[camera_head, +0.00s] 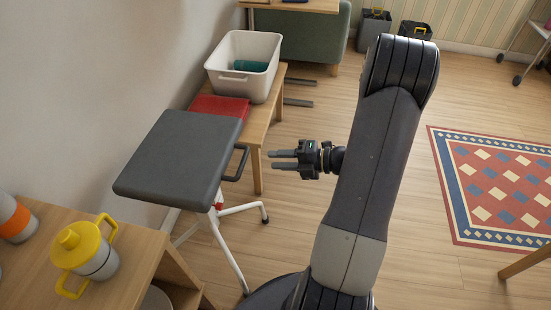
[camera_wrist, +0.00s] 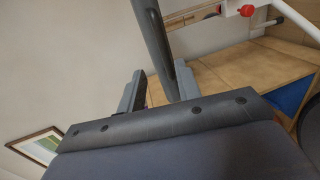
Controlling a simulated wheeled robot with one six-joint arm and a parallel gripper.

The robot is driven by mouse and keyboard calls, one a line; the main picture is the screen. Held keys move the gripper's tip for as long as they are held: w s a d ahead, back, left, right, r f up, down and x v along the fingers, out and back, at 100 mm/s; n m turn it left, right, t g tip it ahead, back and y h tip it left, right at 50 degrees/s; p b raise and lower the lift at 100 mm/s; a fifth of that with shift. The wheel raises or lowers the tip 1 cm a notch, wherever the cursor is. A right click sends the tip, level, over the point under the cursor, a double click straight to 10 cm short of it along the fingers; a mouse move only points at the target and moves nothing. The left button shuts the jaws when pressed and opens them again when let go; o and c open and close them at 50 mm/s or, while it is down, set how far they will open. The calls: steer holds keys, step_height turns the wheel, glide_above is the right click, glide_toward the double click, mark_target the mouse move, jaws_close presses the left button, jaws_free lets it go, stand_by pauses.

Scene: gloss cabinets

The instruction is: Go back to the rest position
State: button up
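My gripper (camera_head: 271,160) is in the middle of the head view, to the right of a small grey-topped stand (camera_head: 180,155). Its two fingers point left toward the stand's dark side handle (camera_head: 238,165), with a visible gap to it. The fingers are parted and nothing shows held between them. In the wrist view the two fingers (camera_wrist: 160,80) stand apart, and a dark bar (camera_wrist: 155,35), which looks like that handle, crosses the view beyond them. My arm stretches up the right of the gripper in the head view.
Behind the stand, a wooden bench (camera_head: 259,125) bears a white bin (camera_head: 258,47) and a red item (camera_head: 218,105). A wooden cabinet (camera_head: 135,262) with a yellow-lidded cup (camera_head: 95,258) is at lower left. A patterned rug (camera_head: 500,190) lies right; the floor between is clear.

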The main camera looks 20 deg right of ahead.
mark_target(243, 159)
steer(key=b+x, duration=0.2)
steer(key=x, duration=0.8)
steer(key=shift+w+a+f, duration=0.15)
steer(key=shift+a, duration=0.15)
steer(key=shift+w+f, duration=0.1)
steer(key=shift+f, duration=0.1)
steer(key=shift+f+b, duration=0.1)
steer(key=shift+b, duration=0.25)
